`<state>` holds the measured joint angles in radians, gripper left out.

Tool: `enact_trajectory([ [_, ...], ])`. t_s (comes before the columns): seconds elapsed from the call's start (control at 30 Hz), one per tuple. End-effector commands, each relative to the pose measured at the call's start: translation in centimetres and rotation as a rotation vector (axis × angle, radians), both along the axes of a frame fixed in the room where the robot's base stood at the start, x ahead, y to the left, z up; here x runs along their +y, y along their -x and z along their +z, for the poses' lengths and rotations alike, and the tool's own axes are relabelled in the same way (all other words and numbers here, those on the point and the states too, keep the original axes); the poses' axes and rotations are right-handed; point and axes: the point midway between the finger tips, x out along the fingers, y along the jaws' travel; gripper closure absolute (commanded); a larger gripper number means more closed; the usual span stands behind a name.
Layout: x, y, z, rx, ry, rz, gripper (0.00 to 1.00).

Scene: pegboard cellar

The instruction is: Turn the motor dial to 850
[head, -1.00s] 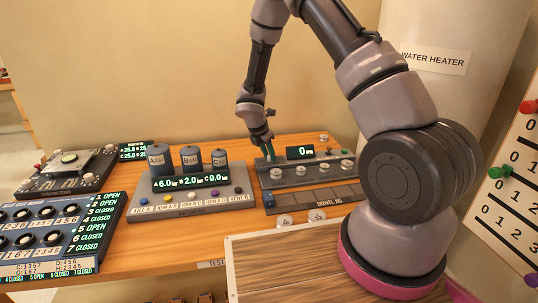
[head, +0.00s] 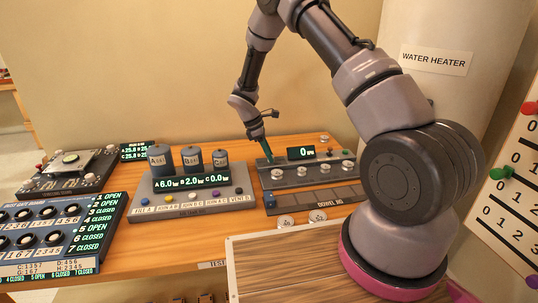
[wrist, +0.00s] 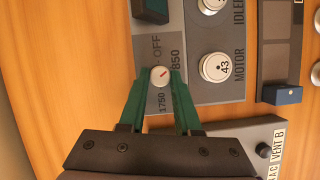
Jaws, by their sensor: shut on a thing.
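The motor dial (wrist: 160,76) is a small pale round knob with a short red mark on a grey panel. The labels OFF, 850 and 1750 stand around it; the red mark slants toward the upper right, on the side of 850. My gripper (wrist: 160,82) has its two green fingers shut on the dial, one on each side. In the head view my gripper (head: 262,152) reaches down to the left end of the grey motor panel (head: 285,181). The panel's display (head: 300,153) reads 0.
A round white pulley marked 43 (wrist: 215,67) sits beside the MOTOR label, with another near IDLER. A panel with three cylinders (head: 190,202) stands to the left. A dowel rig tray (head: 318,198) lies in front.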

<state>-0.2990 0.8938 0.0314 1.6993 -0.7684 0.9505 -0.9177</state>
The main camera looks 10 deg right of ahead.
Motion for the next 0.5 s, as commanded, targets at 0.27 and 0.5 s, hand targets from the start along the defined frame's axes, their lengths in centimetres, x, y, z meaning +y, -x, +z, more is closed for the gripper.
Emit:
enact_trajectory([
  [0.27, 0.10, -0.06, -0.02, 0.000, -0.002, -0.074, 1.00],
  [0.5, 0.10, -0.07, -0.02, 0.000, -0.002, -0.087, 1.00],
])
